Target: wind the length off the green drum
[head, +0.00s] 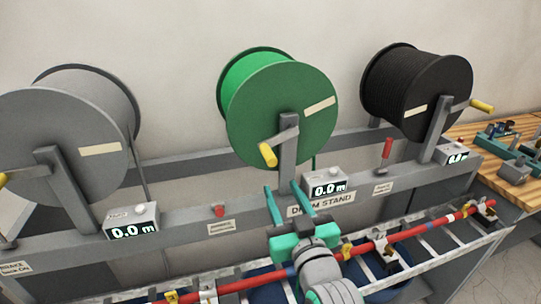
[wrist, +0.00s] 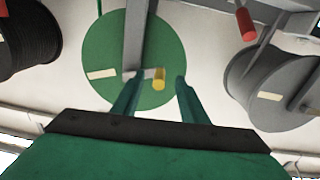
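The green drum (head: 285,110) hangs in the middle of the stand, with a crank ending in a yellow handle (head: 268,154) at its front. The counter (head: 325,187) below it reads 0.0 m. A green cable runs down behind the post. My gripper (head: 291,187) is open and empty, below the handle in the head view. In the wrist view the green drum (wrist: 140,50) fills the middle, and the yellow handle (wrist: 159,78) appears between the two fingers of my gripper (wrist: 155,88), apart from them.
A grey drum (head: 70,130) stands left and a black drum (head: 418,90) right, each with a crank. A red bar (head: 410,232) crosses the front. A wooden bench (head: 500,185) is at right.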

